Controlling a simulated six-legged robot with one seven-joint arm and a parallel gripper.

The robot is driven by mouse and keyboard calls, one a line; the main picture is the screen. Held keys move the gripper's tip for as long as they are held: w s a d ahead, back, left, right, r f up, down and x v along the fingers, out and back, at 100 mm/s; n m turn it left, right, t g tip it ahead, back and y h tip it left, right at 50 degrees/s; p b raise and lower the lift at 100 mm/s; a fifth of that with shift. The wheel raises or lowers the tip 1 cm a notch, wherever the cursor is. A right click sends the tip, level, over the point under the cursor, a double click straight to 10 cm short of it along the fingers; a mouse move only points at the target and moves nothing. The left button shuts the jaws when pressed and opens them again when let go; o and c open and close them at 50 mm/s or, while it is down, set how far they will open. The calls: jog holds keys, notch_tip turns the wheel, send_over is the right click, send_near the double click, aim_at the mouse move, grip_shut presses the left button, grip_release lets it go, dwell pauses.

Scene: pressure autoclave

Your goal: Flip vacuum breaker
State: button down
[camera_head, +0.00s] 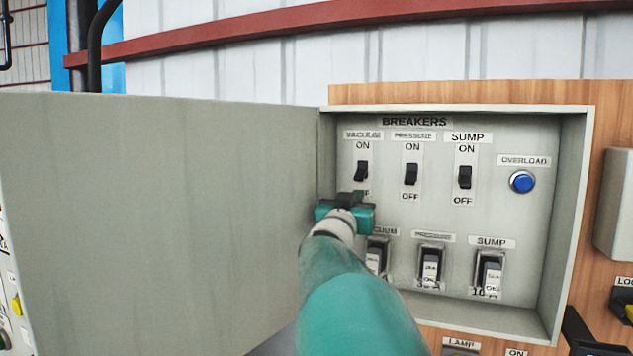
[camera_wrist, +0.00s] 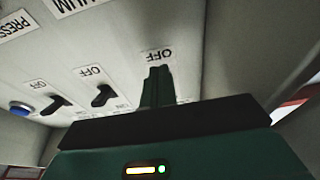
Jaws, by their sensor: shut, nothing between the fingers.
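The vacuum breaker (camera_head: 361,171) is a small black toggle between ON and OFF labels. It is the leftmost of the upper row in the open grey breaker box. I cannot tell clearly which way its lever is set. My gripper (camera_head: 349,199) is just below it and slightly left, partly covering its OFF label. In the wrist view my gripper (camera_wrist: 158,86) points at the panel beneath an OFF label, with its dark green fingers shut and empty. The vacuum toggle is hidden behind them there. I cannot tell whether they touch it.
The pressure breaker (camera_head: 411,174) and sump breaker (camera_head: 465,177) sit to the right, then a blue overload button (camera_head: 522,181). Larger lower switches, including the sump one (camera_head: 489,272), are below. The open box door (camera_head: 170,220) fills the left. The box side wall is close to my gripper.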

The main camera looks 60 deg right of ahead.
aim_at(357, 179)
jog(key=shift+r, duration=0.3)
jog(key=shift+r, duration=0.35)
jog(key=shift+r, duration=1.35)
jog(key=shift+a+f, duration=0.1)
jog(key=shift+v, duration=1.5)
jog(key=shift+r+v, duration=0.2)
jog(key=shift+v, duration=0.75)
jog(key=shift+r+v, duration=0.15)
jog(key=shift+v, duration=0.85)
jog(key=shift+r+v, duration=0.2)
jog(key=shift+v, duration=0.75)
